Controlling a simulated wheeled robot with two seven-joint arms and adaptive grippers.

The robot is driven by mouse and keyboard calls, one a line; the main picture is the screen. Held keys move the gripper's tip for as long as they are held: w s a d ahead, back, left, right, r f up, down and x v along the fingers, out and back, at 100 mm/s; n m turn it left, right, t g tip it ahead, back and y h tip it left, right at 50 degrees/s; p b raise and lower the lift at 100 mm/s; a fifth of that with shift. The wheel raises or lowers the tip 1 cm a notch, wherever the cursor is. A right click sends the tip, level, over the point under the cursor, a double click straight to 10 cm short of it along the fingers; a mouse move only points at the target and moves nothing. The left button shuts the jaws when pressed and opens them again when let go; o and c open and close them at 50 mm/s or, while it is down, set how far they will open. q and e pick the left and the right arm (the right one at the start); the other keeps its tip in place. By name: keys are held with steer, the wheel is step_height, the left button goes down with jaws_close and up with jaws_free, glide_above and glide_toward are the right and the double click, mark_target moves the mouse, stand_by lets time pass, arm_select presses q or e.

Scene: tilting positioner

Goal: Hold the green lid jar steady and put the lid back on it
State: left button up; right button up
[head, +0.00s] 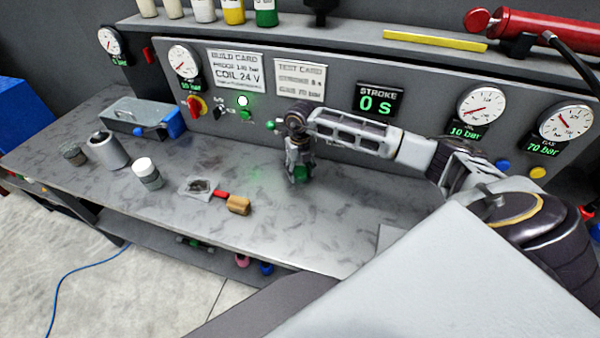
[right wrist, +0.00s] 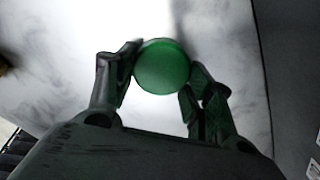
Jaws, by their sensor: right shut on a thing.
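My right gripper (head: 299,170) points down at the middle of the bench, in front of the back panel. It is shut on a round green lid (head: 300,175), low near the bench top. In the right wrist view the green lid (right wrist: 162,67) shows as a disc between the two fingertips (right wrist: 160,75). I cannot tell whether a jar body is under it; the fingers and the lid hide that. My left gripper is not in view.
On the left of the grey bench (head: 215,235) stand a white-topped jar (head: 149,175), a grey cylinder (head: 107,152), a small dark jar (head: 73,154) and a grey box (head: 140,115).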

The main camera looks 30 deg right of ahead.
mark_target(300, 172)
step_height(300, 172, up, 9)
steer(key=b, duration=0.1)
stand_by(0.4)
stand_by(0.8)
